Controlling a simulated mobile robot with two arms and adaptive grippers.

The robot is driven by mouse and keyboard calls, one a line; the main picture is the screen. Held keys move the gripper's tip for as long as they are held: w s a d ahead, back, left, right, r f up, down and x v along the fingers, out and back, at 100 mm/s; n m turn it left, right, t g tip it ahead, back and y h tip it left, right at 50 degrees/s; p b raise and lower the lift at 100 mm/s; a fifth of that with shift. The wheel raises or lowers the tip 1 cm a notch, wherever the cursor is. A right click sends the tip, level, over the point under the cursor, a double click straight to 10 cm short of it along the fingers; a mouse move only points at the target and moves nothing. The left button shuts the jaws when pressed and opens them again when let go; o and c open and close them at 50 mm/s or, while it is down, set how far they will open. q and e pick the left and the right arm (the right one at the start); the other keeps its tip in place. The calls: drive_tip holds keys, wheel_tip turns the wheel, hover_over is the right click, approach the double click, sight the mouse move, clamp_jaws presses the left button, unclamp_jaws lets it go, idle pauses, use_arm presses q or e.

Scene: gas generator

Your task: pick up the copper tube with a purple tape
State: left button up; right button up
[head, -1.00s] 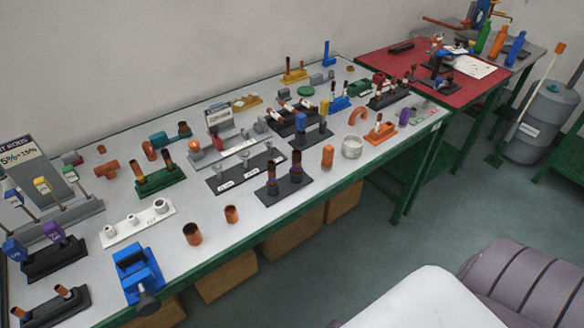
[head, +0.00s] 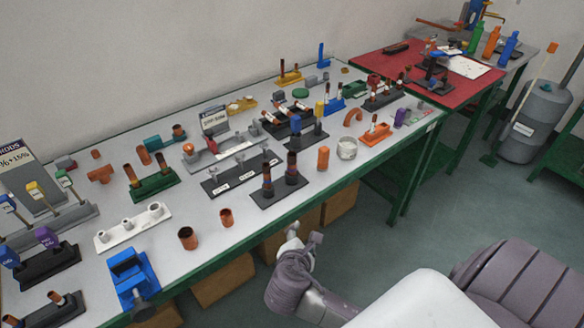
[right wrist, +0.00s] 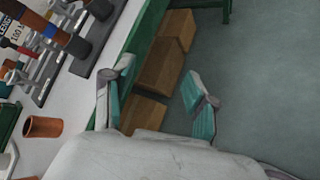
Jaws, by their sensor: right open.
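Two copper tubes, the left one (head: 267,180) and the right one (head: 292,168), stand upright in a black holder (head: 280,195) near the table's front edge. They have dark bands; I cannot tell clearly which band is purple. In the right wrist view the tubes show at the upper left, one with a blue-looking band (right wrist: 54,34). My right gripper (head: 304,238) is open and empty, just off the table's front edge, below and in front of this holder. The right wrist view shows its fingers (right wrist: 160,95) apart over the floor. My left gripper is out of view.
Two short copper pieces (head: 188,238) stand near the front edge, left of the holder. A blue vise (head: 130,278) is at the front left. An orange cylinder (head: 323,158) and a white cup (head: 347,148) stand right of the holder. Cardboard boxes (head: 222,280) lie under the table.

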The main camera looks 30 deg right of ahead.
sight(291, 161)
drive_tip(key=w+d+r+n+t+h, duration=0.1)
drive_tip(key=w+d+r+n, duration=0.1)
drive_tip(key=w+n, duration=0.1)
drive_tip(key=w+d+r+n+t+h, duration=0.1)
drive_tip(key=w+r+n+t, duration=0.1)
drive_tip(key=w, duration=0.4)
drive_tip(key=w+d+r+n+t+h, duration=0.1)
drive_tip(key=w+d+r+n+t, duration=0.1)
drive_tip(key=w+r+n, duration=0.2)
drive_tip(key=shift+w+d+n+h+p, duration=0.4)
drive_tip(key=shift+w+n, duration=0.2)
drive_tip(key=shift+n, duration=0.1)
drive_tip(key=shift+r+p+x, duration=0.1)
drive_tip(key=shift+p+x, duration=0.15)
drive_tip(key=shift+x, duration=1.2)
drive_tip(key=shift+r+p+x, duration=0.15)
drive_tip(key=shift+p+x, duration=0.05)
drive_tip(key=shift+x, duration=1.25)
drive_tip(key=shift+a, duration=0.1)
clamp_jaws()
